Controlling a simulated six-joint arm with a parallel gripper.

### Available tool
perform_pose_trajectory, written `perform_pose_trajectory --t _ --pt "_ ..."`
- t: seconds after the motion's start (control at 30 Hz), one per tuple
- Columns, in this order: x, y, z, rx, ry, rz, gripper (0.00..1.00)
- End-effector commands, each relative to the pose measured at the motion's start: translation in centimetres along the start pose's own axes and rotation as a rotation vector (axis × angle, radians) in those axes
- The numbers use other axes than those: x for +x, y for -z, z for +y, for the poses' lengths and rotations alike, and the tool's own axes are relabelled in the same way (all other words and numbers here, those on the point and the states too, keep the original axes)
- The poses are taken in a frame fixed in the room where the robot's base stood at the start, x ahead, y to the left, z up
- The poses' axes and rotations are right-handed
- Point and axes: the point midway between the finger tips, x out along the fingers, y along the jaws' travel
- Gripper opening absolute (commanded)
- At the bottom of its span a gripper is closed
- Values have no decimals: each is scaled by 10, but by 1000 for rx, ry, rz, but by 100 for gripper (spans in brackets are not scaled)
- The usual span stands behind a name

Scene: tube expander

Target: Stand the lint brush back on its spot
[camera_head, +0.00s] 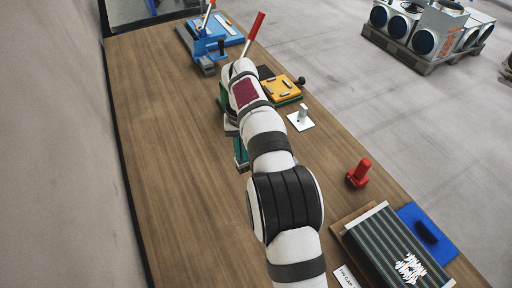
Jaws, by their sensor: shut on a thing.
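My arm reaches up the picture over the wooden bench, and its wrist ends near the upper middle. My gripper is hidden behind the arm, so its fingers and anything in them do not show. I cannot pick out the lint brush for certain. A dark blue, brush-like piece (427,232) is on a blue mat (447,249) at the lower right. A red knobbed piece (358,174) stands upright on the bench right of my arm. Green machine parts (241,151) show in pieces beside and behind my arm.
A ribbed dark box (385,243) lies at the lower right. A yellow plate (283,88) and a white plate with a block (301,121) are right of my wrist. A red-handled lever (254,27) rises beyond it. A blue press (208,45) stands behind. The bench's left side is clear.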

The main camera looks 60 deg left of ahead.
Motion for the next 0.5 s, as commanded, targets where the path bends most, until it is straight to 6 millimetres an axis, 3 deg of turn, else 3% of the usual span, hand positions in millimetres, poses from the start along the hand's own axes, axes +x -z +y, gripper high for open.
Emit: perform_pose_trajectory --t 0.17,0.5 --pt "5 -2 1 1 -1 -1 0" --pt "52 -2 1 3 0 -2 0"
